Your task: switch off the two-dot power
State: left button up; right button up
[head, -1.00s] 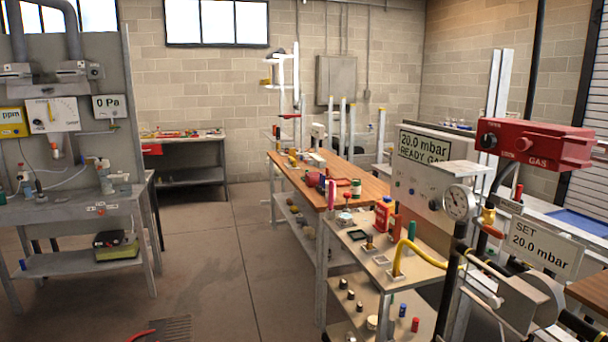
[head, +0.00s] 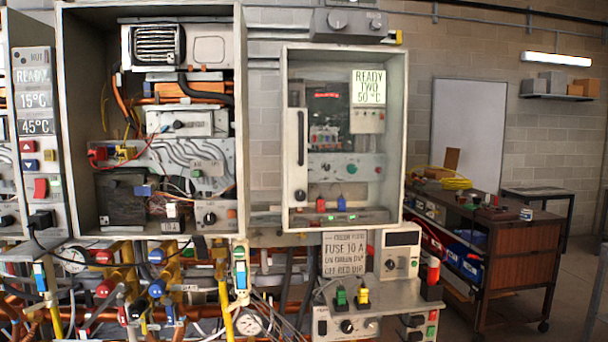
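Two wall cabinets face me: an open heater cabinet (head: 242,120) with its inner parts bare, and a glass-fronted cabinet (head: 397,150) whose display (head: 368,87) reads "READY TWO 50 °C". A green switch-like part (head: 341,296) and a yellow one (head: 362,295) stand on a small shelf below the glass-fronted cabinet. A red-and-black part (head: 433,277) is to their right. No two-dot mark can be made out on any of them. Neither gripper shows.
A sign (head: 344,256) about a 10 A fuse hangs above the small shelf. Pipes, coloured valves and gauges (head: 73,258) crowd the space under the cabinets.

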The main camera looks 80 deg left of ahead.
aim_at(41, 185)
jog(key=u, duration=4.05)
jog(key=j, duration=0.1)
